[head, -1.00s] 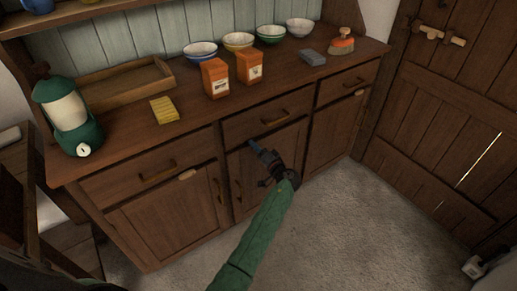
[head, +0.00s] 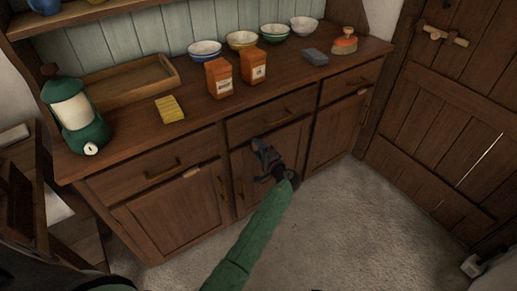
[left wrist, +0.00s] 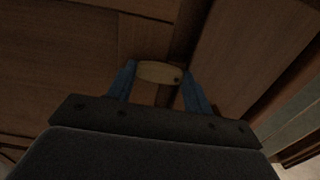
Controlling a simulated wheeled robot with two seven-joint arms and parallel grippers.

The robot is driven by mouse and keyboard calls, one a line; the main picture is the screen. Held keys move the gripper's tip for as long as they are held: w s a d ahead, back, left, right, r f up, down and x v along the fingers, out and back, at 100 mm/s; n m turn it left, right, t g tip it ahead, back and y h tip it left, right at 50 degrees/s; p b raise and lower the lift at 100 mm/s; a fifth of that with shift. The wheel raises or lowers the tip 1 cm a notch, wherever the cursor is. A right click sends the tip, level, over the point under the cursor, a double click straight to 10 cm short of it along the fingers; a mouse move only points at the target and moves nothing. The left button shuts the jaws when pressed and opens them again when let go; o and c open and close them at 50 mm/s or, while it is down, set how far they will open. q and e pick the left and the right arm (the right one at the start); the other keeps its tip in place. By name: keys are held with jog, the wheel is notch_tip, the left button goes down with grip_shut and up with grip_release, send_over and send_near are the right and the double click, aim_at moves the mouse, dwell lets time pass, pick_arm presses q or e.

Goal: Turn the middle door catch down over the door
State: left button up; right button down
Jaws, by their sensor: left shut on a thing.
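The middle door (head: 247,185) of the dresser shows behind my left gripper in the head view. My left gripper (head: 260,147) is at the top of this door, below the middle drawer. In the left wrist view a pale wooden catch (left wrist: 157,72) with a dark screw near its right end sits between the two blue fingers of my left gripper (left wrist: 160,82). The fingers are shut on it. It lies crosswise in that view. In the head view the gripper hides this catch, so its angle to the door is unclear there. My right gripper is out of view.
Similar catches show by the left door (head: 191,172) and right door (head: 362,92). The floor (head: 330,220) in front is clear.

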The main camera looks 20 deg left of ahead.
pick_arm(q)
jog(key=o, duration=1)
jog(key=shift+d, duration=0.1)
jog(key=shift+s+d+f, duration=0.1)
jog(key=shift+s+d, duration=0.1)
jog(key=shift+b+v, duration=0.65)
jog(key=shift+v, duration=2.95)
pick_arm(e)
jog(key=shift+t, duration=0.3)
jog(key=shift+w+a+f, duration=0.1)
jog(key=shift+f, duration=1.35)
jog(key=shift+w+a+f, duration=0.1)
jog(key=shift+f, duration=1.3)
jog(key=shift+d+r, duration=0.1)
